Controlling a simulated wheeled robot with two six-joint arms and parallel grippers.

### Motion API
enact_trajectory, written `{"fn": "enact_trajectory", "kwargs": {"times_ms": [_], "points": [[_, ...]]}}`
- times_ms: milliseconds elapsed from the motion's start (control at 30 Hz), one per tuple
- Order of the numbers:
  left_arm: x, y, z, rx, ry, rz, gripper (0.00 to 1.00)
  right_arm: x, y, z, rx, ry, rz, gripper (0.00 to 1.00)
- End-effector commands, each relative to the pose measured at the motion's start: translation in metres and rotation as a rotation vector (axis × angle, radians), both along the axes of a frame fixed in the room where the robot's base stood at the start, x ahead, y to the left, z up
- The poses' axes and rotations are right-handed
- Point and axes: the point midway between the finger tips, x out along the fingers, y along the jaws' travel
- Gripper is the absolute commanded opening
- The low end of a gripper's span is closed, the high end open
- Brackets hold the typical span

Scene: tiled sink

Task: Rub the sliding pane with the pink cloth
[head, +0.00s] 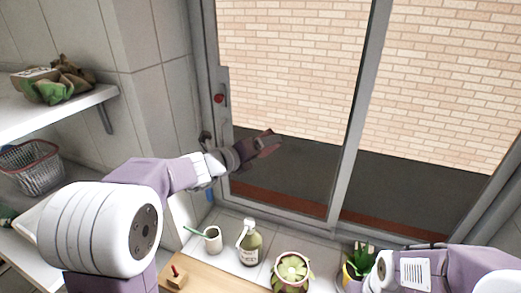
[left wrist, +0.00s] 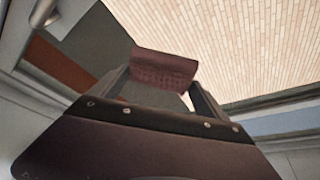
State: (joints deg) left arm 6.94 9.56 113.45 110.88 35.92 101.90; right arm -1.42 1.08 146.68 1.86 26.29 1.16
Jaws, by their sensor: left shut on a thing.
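The sliding pane (head: 290,60) is a tall glass panel in a grey metal frame, left of the middle bar, with a brick wall behind it. My left gripper (head: 262,145) is in front of its lower left part. It is shut on the pink cloth (left wrist: 163,68), which looks dark brownish pink and folded between the fingertips in the left wrist view. In the head view the cloth (head: 269,141) is a small dark reddish patch at the gripper's tip. Whether it touches the glass I cannot tell. My right arm shows at lower right, but its gripper is not visible.
On the ledge below the window stand a cup (head: 212,239), a bottle (head: 250,244), a succulent pot (head: 292,270) and a potted plant (head: 360,262). A shelf (head: 60,112) and a wire basket (head: 30,165) are at left. A red knob (head: 219,98) sits on the frame.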

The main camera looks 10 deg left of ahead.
Motion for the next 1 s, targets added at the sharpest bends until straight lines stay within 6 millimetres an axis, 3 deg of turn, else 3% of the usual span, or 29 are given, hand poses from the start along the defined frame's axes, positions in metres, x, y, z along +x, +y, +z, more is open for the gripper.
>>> {"fn": "enact_trajectory", "kwargs": {"times_ms": [667, 1000], "points": [[0.012, -0.003, 0.000, -0.001, -0.001, -0.001, 0.53, 0.000, 0.000, 0.002, 0.000, 0.000, 0.000, 0.42], [0.005, -0.035, -0.002, 0.000, -0.001, -0.002, 0.53, 0.000, 0.000, -0.014, 0.000, 0.000, 0.000, 0.42]]}}
